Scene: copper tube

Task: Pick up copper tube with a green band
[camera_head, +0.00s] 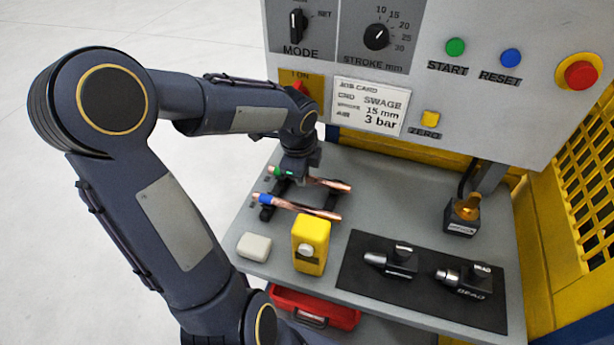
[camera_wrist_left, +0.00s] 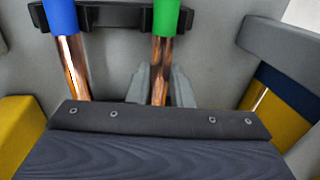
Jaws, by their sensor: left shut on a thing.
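The copper tube with a green band (camera_head: 331,184) lies on a dark rack on the grey bench in the head view. In the left wrist view its green band (camera_wrist_left: 166,18) is at the top, with bare copper below it. My left gripper (camera_head: 294,176) points down over this tube and is shut on it. In the left wrist view the gripper fingers (camera_wrist_left: 161,88) sit on both sides of the copper just below the band. A second tube with a blue band (camera_head: 303,207) lies beside it on the rack, nearer the front. My right gripper is not in view.
A control panel (camera_head: 440,75) with knobs and buttons rises behind the bench. A yellow block (camera_head: 311,247), a white block (camera_head: 254,247) and a black mat (camera_head: 365,297) with dark tools are in front. A fixture (camera_head: 462,217) stands at the right. A red bin (camera_head: 335,312) is below.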

